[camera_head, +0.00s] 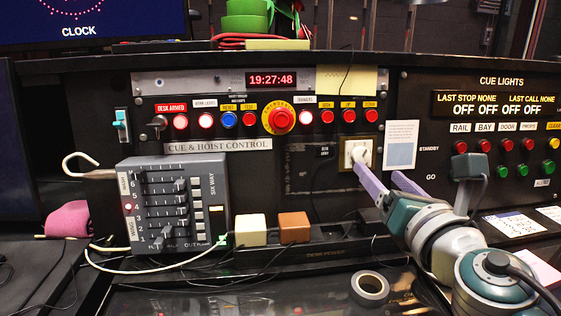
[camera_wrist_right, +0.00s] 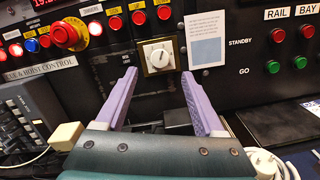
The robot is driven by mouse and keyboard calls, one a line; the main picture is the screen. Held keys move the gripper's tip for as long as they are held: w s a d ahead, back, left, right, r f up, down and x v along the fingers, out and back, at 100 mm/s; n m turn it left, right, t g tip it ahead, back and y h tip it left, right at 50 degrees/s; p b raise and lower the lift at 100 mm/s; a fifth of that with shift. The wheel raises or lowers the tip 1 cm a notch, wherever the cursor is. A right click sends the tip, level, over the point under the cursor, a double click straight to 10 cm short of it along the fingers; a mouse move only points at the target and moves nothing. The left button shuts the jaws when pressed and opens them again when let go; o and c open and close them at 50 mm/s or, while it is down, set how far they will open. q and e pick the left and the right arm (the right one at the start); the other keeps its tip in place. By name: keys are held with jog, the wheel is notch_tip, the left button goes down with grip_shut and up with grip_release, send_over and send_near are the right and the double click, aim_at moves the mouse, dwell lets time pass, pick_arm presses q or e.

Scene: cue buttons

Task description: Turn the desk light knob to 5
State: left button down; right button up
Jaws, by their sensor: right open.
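My left gripper is not in view.
A grey fader box (camera_head: 172,200) leans at left. A white block (camera_head: 250,229), an orange block (camera_head: 294,227) and a tape roll (camera_head: 370,288) sit below. A printed card (camera_head: 401,145) is right of the knob.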

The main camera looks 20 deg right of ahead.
aim_at(363, 156)
jog(key=b+x, duration=0.1)
jog(key=x, duration=0.5)
jog(key=shift+w, duration=0.25)
grip_shut()
dwell(0.3)
